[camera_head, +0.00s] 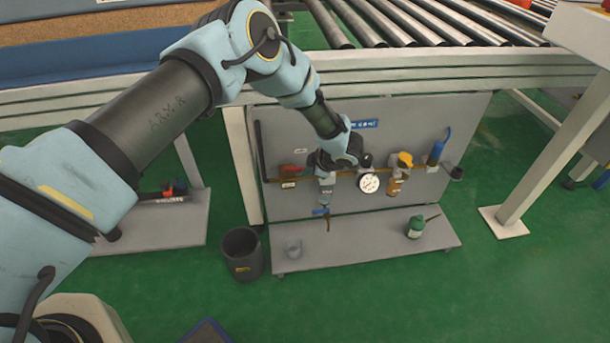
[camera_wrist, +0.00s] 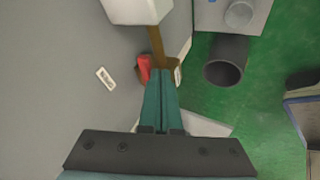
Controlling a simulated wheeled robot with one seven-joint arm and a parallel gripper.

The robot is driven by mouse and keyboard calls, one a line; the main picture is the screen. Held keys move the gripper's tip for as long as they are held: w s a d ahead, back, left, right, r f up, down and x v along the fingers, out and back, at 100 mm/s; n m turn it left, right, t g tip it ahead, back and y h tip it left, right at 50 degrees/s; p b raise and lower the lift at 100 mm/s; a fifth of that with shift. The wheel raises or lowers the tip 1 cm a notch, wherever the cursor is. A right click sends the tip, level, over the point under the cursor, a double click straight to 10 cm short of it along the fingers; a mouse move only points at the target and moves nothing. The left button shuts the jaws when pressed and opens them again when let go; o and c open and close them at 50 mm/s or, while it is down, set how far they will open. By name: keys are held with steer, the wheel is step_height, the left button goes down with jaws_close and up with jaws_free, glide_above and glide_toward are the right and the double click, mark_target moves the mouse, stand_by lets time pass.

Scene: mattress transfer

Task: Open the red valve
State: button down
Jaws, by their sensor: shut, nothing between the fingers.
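The red valve handle (camera_head: 290,168) sits on the brass pipe at the left of the grey panel (camera_head: 420,115). In the wrist view, the red handle (camera_wrist: 144,68) shows just left of my fingertips. My gripper (camera_wrist: 161,73) is shut and empty, its two teal fingers together. The fingertips overlap the pipe beside the handle; I cannot tell whether they touch it. In the head view, my gripper (camera_head: 322,162) is in front of the panel, right of the red handle, and my wrist partly hides the fittings there.
A round gauge (camera_head: 368,183), a yellow-topped fitting (camera_head: 401,163) and a blue-handled part (camera_head: 436,152) stand right of my gripper. A dark bucket (camera_head: 243,252) is on the green floor, at the shelf's left. A green bottle (camera_head: 416,227) stands on the low shelf (camera_head: 370,250).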

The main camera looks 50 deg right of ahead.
steer(key=shift+w+d, duration=0.15)
steer(key=shift+d, duration=0.35)
stand_by(0.4)
steer(key=shift+w, duration=0.25)
